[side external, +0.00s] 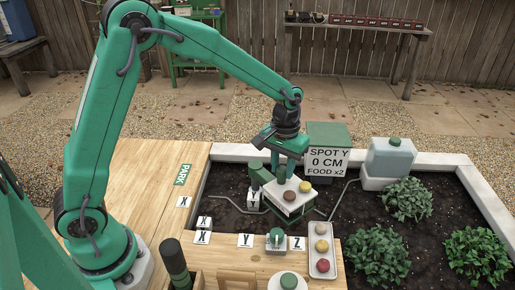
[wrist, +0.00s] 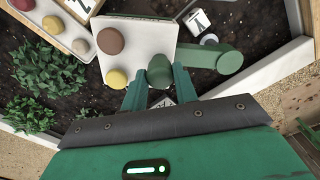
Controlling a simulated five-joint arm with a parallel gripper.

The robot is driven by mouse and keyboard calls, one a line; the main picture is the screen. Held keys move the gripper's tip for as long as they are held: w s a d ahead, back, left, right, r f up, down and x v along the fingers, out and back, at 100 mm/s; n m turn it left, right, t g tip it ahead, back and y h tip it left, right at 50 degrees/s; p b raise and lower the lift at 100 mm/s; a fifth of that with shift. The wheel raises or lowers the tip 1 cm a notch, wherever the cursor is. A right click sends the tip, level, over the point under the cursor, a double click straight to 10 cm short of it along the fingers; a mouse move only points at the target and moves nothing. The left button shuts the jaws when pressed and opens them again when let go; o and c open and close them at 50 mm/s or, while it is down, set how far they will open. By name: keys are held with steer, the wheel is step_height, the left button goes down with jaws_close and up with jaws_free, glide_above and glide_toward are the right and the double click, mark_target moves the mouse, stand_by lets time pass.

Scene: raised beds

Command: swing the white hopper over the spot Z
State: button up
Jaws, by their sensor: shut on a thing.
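The white hopper (side external: 298,207) is a square white box above the soil of the bed, with a brown and a yellowish round piece on top. Its white top (wrist: 137,45) also shows in the wrist view. My gripper (side external: 281,178) is shut on a green knob (wrist: 160,70) at the hopper's edge; a green bar (wrist: 200,56) runs from there. The Z plate (side external: 298,243) is on the wooden front edge, to the right of the Y plate (side external: 246,241) and the X plate (side external: 202,238). A block marked Y (side external: 253,199) stands in the soil left of the hopper. I cannot make out a Z marker in the soil.
A sign (side external: 328,161) behind reads SPOT Y, 0 CM, FOOD x2. A white tray (side external: 313,270) holds several round pieces. Leafy plants (side external: 408,200) fill the right of the bed, and a tank (side external: 390,157) stands at the back.

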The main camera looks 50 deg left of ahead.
steer(key=shift+w, duration=0.45)
steer(key=shift+w, duration=0.35)
steer(key=o, duration=0.5)
steer(key=shift+o, duration=0.2)
steer(key=shift+r, duration=0.15)
step_height(320, 180, up, 7)
stand_by(0.7)
